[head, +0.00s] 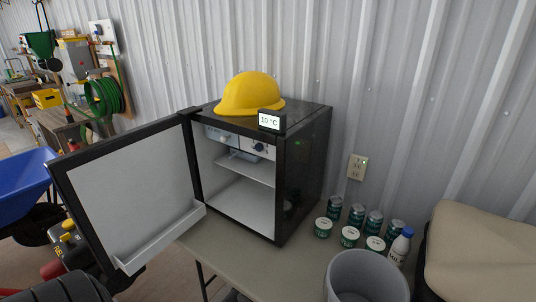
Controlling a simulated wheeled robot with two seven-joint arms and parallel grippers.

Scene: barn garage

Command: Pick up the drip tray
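A small black fridge (303,165) stands on the table with its door (130,190) swung open to the left. Inside, a white shelf (248,172) sits above the open floor of the fridge. A control box with a dark knob (259,147) is at the top of the interior. A pale flat piece (237,154) lies just above the shelf, below the control box; it may be the drip tray, but it is too small and shaded to be sure. Neither of my grippers is in view.
A yellow hard hat (250,94) and a temperature display (270,120) are on the fridge. Several cans (374,222), tubs (349,236) and a milk bottle (400,247) stand right of it. A grey bin (366,278) is in front. The door's lower bin (160,238) juts out.

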